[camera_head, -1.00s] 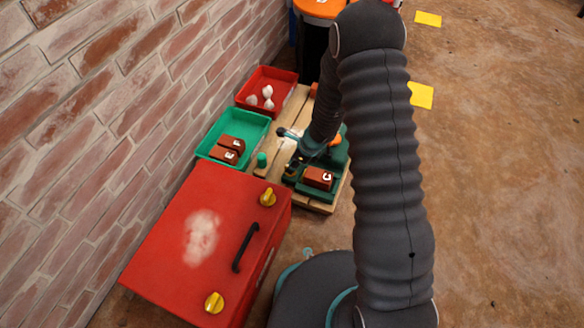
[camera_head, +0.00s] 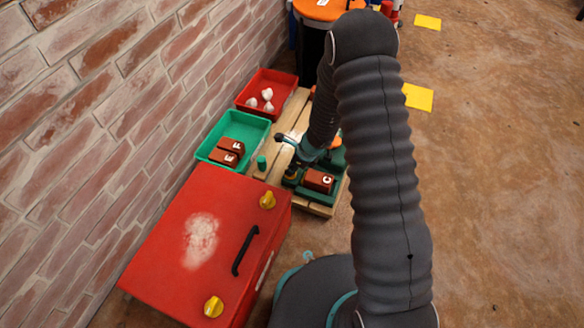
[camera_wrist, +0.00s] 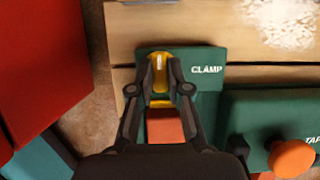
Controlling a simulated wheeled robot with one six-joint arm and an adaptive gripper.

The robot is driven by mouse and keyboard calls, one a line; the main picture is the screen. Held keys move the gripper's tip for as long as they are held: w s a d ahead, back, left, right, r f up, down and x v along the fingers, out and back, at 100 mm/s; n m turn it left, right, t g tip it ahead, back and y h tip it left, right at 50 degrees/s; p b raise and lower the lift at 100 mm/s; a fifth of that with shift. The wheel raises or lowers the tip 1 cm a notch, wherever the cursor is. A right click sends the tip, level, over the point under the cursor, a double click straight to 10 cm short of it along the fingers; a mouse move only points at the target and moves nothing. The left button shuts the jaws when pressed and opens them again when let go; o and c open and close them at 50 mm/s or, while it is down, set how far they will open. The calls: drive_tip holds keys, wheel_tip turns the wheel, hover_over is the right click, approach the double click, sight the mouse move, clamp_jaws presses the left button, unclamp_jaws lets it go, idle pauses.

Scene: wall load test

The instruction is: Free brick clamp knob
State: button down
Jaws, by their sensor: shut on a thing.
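The green clamp (camera_wrist: 208,72), marked CLAMP, sits on a wooden pallet. Its yellow knob (camera_wrist: 160,75) stands between the fingers of my gripper (camera_wrist: 160,66) in the wrist view, and they are shut on it. A red-brown brick (camera_wrist: 164,127) shows just below the knob, partly hidden by my gripper. In the head view a brick marked C (camera_head: 318,181) lies in the green fixture (camera_head: 302,191).
A red box (camera_head: 170,230) with yellow knobs and a black handle stands in front. A green tray (camera_head: 205,139) holds bricks E and F; a red tray (camera_head: 290,90) holds white lumps. An orange knob (camera_wrist: 292,157) is right of the clamp. The brick wall (camera_head: 100,100) bounds the left.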

drive_tip(key=shift+r+n+p, duration=0.1)
drive_tip(key=shift+n+p, duration=0.2)
drive_tip(key=n+g+p, duration=0.1)
drive_tip(key=n+p, duration=0.1)
drive_tip(key=n, duration=0.1)
drive_tip(key=n+g+p, duration=0.1)
drive_tip(key=n+g, duration=0.1)
drive_tip(key=n, duration=0.2)
drive_tip(key=shift+w, duration=0.15)
drive_tip(key=n+g, duration=0.1)
drive_tip(key=n, duration=0.4)
drive_tip(key=shift+w+a+f+g+h, duration=0.1)
drive_tip(key=shift+f+g+h, duration=0.1)
drive_tip(key=shift+g+h, duration=0.2)
drive_tip(key=n, duration=0.2)
drive_tip(key=n+g+h+b, duration=0.1)
drive_tip(key=n, duration=0.2)
drive_tip(key=shift+a+h, duration=0.1)
drive_tip(key=shift+h, duration=0.2)
drive_tip(key=shift+r+n+b, duration=0.1)
drive_tip(key=shift+n+b, duration=0.2)
drive_tip(key=c, duration=1.1)
unclamp_jaws()
